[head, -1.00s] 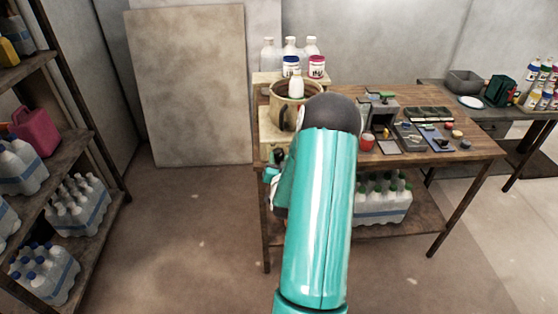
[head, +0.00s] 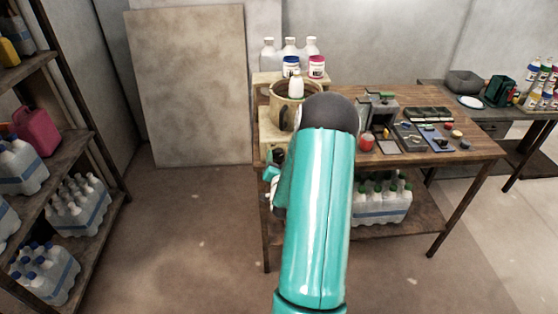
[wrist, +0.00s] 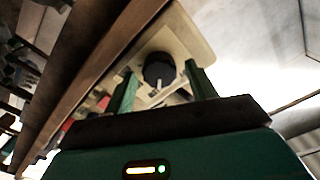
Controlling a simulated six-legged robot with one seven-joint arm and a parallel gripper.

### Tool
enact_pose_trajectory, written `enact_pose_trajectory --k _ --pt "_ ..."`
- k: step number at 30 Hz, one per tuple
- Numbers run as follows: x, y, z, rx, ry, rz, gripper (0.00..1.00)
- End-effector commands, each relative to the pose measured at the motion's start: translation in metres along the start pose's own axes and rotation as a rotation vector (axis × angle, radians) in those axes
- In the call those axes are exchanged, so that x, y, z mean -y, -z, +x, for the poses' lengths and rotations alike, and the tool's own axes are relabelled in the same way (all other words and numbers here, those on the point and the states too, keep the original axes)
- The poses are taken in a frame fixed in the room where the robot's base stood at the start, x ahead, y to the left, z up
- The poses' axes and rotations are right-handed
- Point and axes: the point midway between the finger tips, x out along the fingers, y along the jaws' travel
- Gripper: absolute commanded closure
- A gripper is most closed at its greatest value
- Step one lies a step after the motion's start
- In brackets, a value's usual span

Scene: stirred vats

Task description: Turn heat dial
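The heat dial (wrist: 158,68) is a round black knob with a pale pointer, on the cream panel of the heater, in the wrist view. My gripper (wrist: 160,68) is open, with one green finger on each side of the dial. Gaps show between the fingers and the knob; I cannot tell whether the fingertips reach its depth. In the head view the cream heater (head: 272,134) stands at the table's left end under a tan vat (head: 283,112). My gripper (head: 271,172) shows only in part there, low at the heater's front, and my arm hides the rest.
The wooden table (head: 455,152) holds a grey device (head: 379,108), a red jar (head: 366,141) and small trays at right. Bottles and jars stand behind the vat. A shelf rack (head: 75,145) is at far left. The floor (head: 190,220) between is clear.

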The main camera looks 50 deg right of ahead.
Motion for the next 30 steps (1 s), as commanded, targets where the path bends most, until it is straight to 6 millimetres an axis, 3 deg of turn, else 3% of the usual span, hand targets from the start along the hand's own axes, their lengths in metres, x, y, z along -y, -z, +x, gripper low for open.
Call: enact_pose_trajectory --k 9,14,30 --pt "0.000 0.000 -0.001 0.000 0.000 -0.001 0.41" --pt "0.000 0.000 -0.015 0.002 0.000 -0.001 0.41" --pt "0.000 -0.001 -0.123 0.002 -0.001 0.000 0.41"
